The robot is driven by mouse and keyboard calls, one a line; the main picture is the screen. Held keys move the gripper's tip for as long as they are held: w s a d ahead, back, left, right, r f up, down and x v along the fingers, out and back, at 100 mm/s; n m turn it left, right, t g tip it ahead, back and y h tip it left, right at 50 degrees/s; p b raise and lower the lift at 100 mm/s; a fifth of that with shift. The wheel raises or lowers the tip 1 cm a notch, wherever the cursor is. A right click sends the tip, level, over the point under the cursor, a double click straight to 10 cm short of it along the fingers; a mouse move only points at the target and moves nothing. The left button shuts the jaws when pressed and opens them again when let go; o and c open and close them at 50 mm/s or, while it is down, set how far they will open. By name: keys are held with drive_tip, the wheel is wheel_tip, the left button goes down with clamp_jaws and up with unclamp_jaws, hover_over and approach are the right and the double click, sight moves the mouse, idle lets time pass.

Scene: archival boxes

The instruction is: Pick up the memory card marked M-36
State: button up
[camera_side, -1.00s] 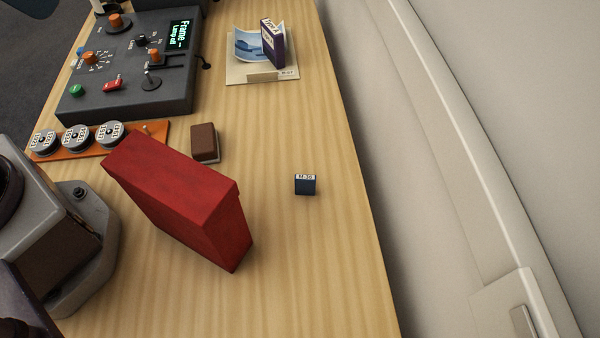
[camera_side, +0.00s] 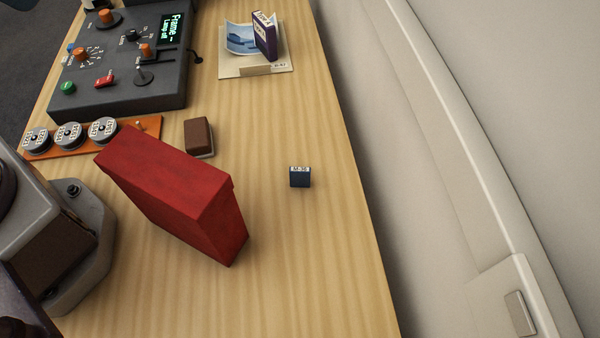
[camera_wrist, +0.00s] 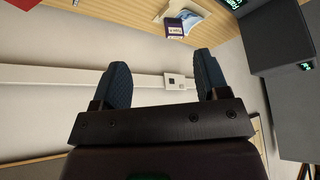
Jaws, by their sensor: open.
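The memory card marked M-36 (camera_side: 300,177) is a small dark blue block with a white label along its top edge. It stands alone on the wooden table, right of the red box, in the side view. My gripper (camera_wrist: 160,85) shows in the wrist view with two dark blue fingers wide apart and nothing between them. The wrist view looks past the fingers at a pale wall, and I cannot make out the card there. My gripper's fingers do not show in the side view, so its distance from the card cannot be told.
A large red box (camera_side: 180,195) stands left of the card. A brown block (camera_side: 199,136), an orange rack (camera_side: 135,127) of reels and a dark control panel (camera_side: 125,65) lie behind. A purple box (camera_side: 265,38) stands on a photo tray (camera_side: 282,69). Table around the card is clear.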

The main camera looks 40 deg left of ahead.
drive_tip(key=w+d+f+m+g+y, duration=0.35)
drive_tip(key=w+d+m, duration=0.25)
drive_tip(key=w+m, duration=0.2)
drive_tip(key=m+t+y, duration=0.4)
drive_tip(key=m+t, duration=0.5)
drive_tip(key=m, duration=1.2)
approach(300, 173)
drive_tip(key=shift+d+r, duration=0.2)
drive_tip(key=shift+f, duration=0.25)
drive_tip(key=x, duration=1.2)
drive_tip(key=shift+w+a, duration=0.2)
drive_tip(key=shift+a, duration=0.15)
drive_tip(key=c, duration=1)
